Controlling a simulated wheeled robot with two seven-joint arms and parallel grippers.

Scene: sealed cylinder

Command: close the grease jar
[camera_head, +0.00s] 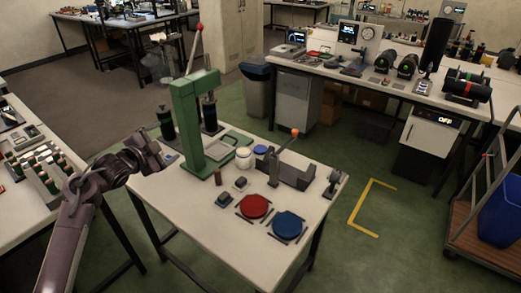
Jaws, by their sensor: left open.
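A small white jar (244,159), which looks like the grease jar, stands on the white table just right of the green press. A small blue disc (261,150), which looks like its lid, lies just right of the jar, apart from it. The jar's top looks pale with no blue lid on it. My left gripper (170,158) is at the table's left edge, left of the green press and well away from the jar. It is open and I see nothing in it; its fingers are small and dark here. My right gripper is not in view.
The green press (196,125) with its red-tipped lever stands between my left gripper and the jar. A grey clamp-like fixture (291,170) with an orange knob is right of the jar. Red (254,206) and blue (288,225) round plates lie near the front of the white table (215,232).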

